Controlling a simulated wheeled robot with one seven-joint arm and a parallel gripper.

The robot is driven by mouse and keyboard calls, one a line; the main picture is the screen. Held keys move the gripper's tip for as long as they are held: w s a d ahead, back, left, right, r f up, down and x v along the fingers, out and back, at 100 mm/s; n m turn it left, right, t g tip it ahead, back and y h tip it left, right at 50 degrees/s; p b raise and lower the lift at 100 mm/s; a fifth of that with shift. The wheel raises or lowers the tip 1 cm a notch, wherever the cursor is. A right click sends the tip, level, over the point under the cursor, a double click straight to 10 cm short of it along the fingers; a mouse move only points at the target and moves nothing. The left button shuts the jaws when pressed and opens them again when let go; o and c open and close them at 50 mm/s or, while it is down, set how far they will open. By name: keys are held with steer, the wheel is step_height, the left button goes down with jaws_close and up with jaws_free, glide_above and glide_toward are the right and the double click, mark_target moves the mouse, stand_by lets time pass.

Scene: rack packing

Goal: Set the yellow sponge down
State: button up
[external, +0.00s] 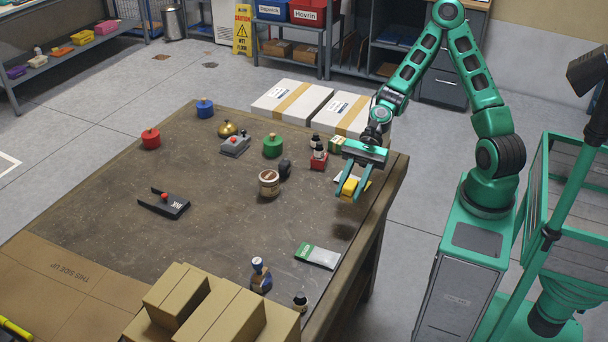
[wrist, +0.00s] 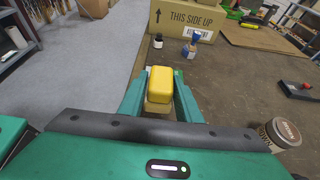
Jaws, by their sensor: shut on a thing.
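The yellow sponge (external: 350,186) is a small block between the fingers of my gripper (external: 351,194). In the external view it is over the right part of the brown table (external: 230,220), near its right edge, and looks to be above the surface. In the wrist view the sponge (wrist: 161,84) sits between the two green fingers of my gripper (wrist: 160,100), which are shut on it. A tan patch shows just below the sponge there; I cannot tell what it is.
A green and white box (external: 317,256) lies in front of my gripper. A brown tub (external: 268,183) stands to its left, and a red item (external: 318,162) behind. Cardboard boxes (external: 215,318) stand at the table's front. The table just left of my gripper is clear.

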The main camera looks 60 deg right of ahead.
glide_above(335, 200)
step_height(335, 200, down, 6)
steer(key=shift+f, duration=2.1)
steer(key=shift+f, duration=0.15)
steer(key=o, duration=1)
steer(key=v, duration=1.2)
steer(key=shift+s, duration=0.1)
